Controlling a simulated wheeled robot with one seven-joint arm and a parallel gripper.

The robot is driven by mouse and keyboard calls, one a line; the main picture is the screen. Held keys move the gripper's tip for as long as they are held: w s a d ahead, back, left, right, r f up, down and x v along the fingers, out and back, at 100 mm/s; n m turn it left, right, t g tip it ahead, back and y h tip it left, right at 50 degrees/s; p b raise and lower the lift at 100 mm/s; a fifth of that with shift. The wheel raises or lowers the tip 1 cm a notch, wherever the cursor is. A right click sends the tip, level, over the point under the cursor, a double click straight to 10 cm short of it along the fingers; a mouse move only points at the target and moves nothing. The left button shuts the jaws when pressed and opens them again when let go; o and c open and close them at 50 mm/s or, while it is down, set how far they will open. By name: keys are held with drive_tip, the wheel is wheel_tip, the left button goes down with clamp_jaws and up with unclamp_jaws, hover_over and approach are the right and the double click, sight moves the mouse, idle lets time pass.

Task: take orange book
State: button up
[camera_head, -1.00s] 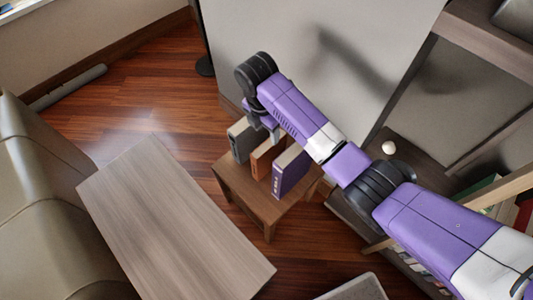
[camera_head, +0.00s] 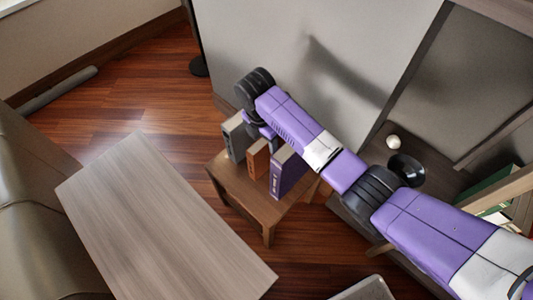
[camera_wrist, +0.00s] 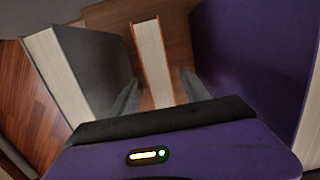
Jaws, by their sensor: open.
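The orange book (camera_head: 257,158) stands upright on a small wooden side table (camera_head: 238,190), between a grey book and a purple book. In the wrist view the orange book (camera_wrist: 152,62) shows its pale page edge, with thin orange covers at both sides. My gripper (camera_wrist: 157,90) is open, with one finger on each side of the orange book. I cannot tell whether the fingers touch it. In the head view my arm reaches over the books from the right and hides the gripper's fingertips and part of the books' tops.
The grey book (camera_wrist: 85,65) stands close on the left and the purple book (camera_wrist: 255,50) close on the right. A long wooden table (camera_head: 160,215) lies in front, with a sofa (camera_head: 30,200) at left. A wall panel is behind; a shelf with a black bowl (camera_head: 406,169) is at right.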

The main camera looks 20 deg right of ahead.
sight(267, 153)
drive_tip(key=f, duration=0.2)
drive_tip(key=f+b, duration=0.1)
drive_tip(key=shift+d+f, duration=0.3)
drive_tip(key=shift+f, duration=0.05)
clamp_jaws()
drive_tip(key=shift+w+r, duration=0.1)
idle(0.9)
